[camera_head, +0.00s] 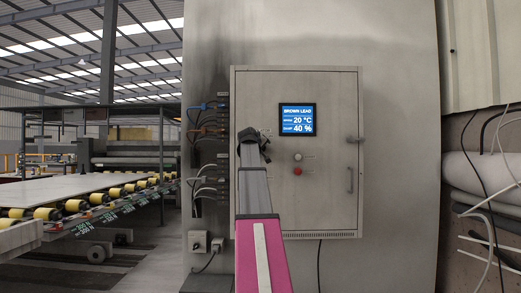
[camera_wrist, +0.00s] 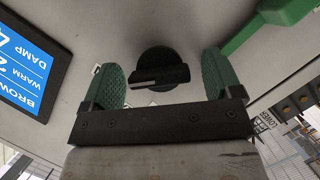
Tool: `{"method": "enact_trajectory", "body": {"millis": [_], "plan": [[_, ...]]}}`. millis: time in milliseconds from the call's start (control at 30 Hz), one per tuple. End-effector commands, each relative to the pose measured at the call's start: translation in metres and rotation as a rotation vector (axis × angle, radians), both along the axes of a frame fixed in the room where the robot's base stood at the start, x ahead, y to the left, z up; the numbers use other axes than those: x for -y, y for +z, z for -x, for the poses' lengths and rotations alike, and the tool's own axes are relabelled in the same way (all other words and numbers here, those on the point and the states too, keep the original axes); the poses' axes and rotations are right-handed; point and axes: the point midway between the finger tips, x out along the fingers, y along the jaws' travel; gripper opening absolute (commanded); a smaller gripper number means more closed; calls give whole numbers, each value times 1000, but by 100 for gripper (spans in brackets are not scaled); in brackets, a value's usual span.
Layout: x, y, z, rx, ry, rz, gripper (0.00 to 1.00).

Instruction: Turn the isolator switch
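The isolator switch is a black round knob (camera_wrist: 160,62) with a raised grip bar, on the cabinet's pale front in the wrist view. Its bar lies nearly level across the picture, with a white mark on its left half. My gripper (camera_wrist: 164,76) is open, with one green textured fingertip on each side of the knob and a visible gap to each. In the head view my gripper (camera_head: 250,134) is at the cabinet's upper left front, and my arm hides the knob there.
The grey cabinet (camera_head: 330,205) carries a blue display (camera_head: 297,118), a red button (camera_head: 297,171) and a door handle (camera_head: 349,180). Cables and plugs (camera_head: 206,131) line its left side. A green part (camera_wrist: 284,12) shows at the wrist view's upper right. A roller conveyor (camera_head: 85,203) stands left.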

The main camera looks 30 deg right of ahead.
Motion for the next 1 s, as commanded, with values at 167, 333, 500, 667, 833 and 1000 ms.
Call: {"method": "enact_trajectory", "body": {"millis": [167, 333, 500, 667, 833, 1000], "plan": [[0, 0, 0, -1, 1, 2, 84], [-3, 1, 3, 0, 0, 3, 84], [-19, 6, 17, 1, 2, 4, 84], [-42, 13, 38, 1, 2, 4, 84], [-63, 21, 56, 2, 1, 3, 84], [-75, 26, 66, 0, 0, 3, 84]]}}
